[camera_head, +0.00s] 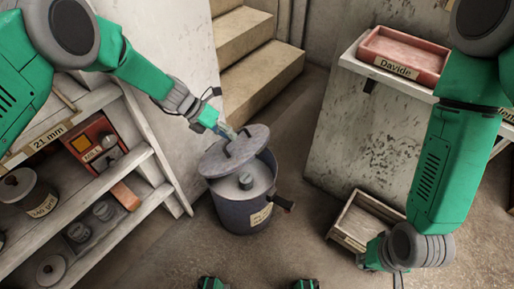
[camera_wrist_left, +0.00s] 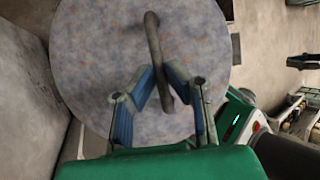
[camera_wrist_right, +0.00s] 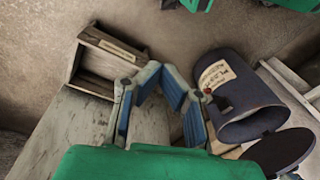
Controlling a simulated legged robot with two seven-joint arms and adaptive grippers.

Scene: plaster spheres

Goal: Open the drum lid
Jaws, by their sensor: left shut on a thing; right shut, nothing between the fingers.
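The dark blue-grey drum (camera_head: 232,207) stands on the floor in the middle of the head view, with a tan label and a side handle. Its round grey lid (camera_head: 218,161) is raised over the back left of the mouth. The right wrist view shows a gap between the drum (camera_wrist_right: 232,80) and the lid (camera_wrist_right: 286,150). A grey object (camera_head: 246,181) shows inside the drum. My left gripper (camera_head: 228,134) is shut on the bar handle of the lid, also seen in the left wrist view (camera_wrist_left: 154,40). My right gripper (camera_wrist_right: 162,74) is shut and empty, away from the drum.
A shelf (camera_head: 150,160) with a canister (camera_head: 30,200) and a red box (camera_head: 98,143) stands at the left. Steps (camera_head: 245,50) rise behind the drum. At the right are a wooden crate (camera_head: 345,222) on the floor and a red tray (camera_head: 405,52) on a ledge.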

